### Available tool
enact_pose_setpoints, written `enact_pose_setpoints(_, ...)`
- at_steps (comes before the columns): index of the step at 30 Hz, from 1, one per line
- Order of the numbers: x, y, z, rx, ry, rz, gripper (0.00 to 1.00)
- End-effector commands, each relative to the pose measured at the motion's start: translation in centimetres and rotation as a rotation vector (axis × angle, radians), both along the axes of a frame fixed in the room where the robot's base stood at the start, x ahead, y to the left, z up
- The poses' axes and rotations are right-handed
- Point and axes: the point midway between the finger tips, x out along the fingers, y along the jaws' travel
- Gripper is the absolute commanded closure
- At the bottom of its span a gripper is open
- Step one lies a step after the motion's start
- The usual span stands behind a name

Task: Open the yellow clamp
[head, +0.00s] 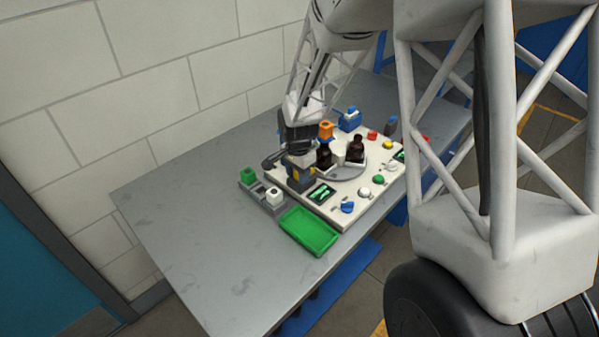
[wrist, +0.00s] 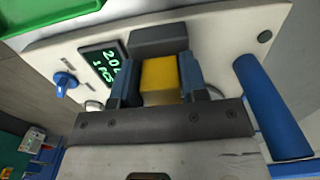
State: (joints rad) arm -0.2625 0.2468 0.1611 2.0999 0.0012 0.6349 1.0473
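The yellow clamp shows in the wrist view as a yellow block (wrist: 160,80) in front of a dark grey block (wrist: 158,41). My gripper (wrist: 160,76) has one blue-grey finger on each side of the yellow block, with no clear gap, and looks shut on it. In the head view my gripper (head: 300,150) is low over the left back part of the white panel, and a little yellow of the clamp (head: 296,169) shows under it. The rest of the clamp is hidden.
A green tray (head: 309,232) lies in front of the panel. A lit display (wrist: 104,64) and blue knob (wrist: 66,84) are close by.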

Motion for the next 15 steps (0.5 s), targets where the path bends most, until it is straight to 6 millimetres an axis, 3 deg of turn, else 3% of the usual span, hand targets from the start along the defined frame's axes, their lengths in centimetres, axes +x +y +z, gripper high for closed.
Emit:
enact_pose_setpoints(1,-0.02,0.04,0.0,0.0,0.0,0.001,0.52)
enact_pose_setpoints(4,0.01,0.01,0.0,0.0,0.0,0.001,0.38)
enact_pose_setpoints(15,0.07,-0.06,0.23,0.0,-0.001,0.001,0.38)
